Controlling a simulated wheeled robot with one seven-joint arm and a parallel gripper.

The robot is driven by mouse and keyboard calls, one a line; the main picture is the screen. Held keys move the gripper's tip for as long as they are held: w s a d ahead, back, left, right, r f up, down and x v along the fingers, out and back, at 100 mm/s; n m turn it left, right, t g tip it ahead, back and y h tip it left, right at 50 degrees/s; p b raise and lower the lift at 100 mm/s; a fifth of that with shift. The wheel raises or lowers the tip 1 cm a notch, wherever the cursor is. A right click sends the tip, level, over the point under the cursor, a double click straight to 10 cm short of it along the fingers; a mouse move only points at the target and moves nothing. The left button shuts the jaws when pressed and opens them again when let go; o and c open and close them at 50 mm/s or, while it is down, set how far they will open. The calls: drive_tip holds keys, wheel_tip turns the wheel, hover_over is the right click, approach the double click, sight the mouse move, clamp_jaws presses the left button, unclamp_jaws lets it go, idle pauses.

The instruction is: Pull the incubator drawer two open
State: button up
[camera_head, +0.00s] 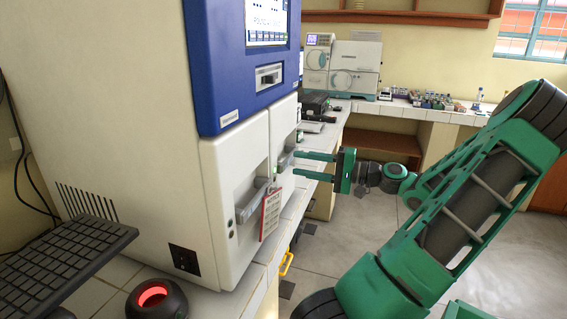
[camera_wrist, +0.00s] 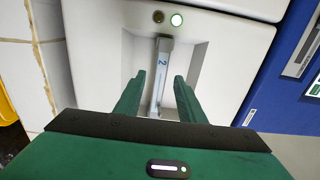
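The incubator (camera_head: 120,90) is a large white cabinet with a blue upper panel and two drawer fronts side by side. Drawer two (camera_head: 284,125) is the farther one in the head view and looks shut. In the wrist view its white front (camera_wrist: 100,60) has a recess with a grey handle (camera_wrist: 161,75) marked 2. My gripper (camera_head: 297,163) is open at drawer two's handle. In the wrist view my gripper (camera_wrist: 159,76) has one finger on each side of the handle, with gaps visible. Exact fingertip depth at the handle is hard to tell.
The nearer drawer's handle (camera_head: 252,200) has a red-and-white notice (camera_head: 270,214) beside it. A keyboard (camera_head: 62,260) and a black round device with a red glow (camera_head: 153,298) are on the tiled bench. Open floor (camera_head: 350,235) lies in front.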

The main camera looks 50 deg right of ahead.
sight(289, 162)
drive_tip(key=shift+x, duration=2.8)
drive_tip(key=shift+s, duration=0.1)
drive_tip(key=shift+c, duration=0.2)
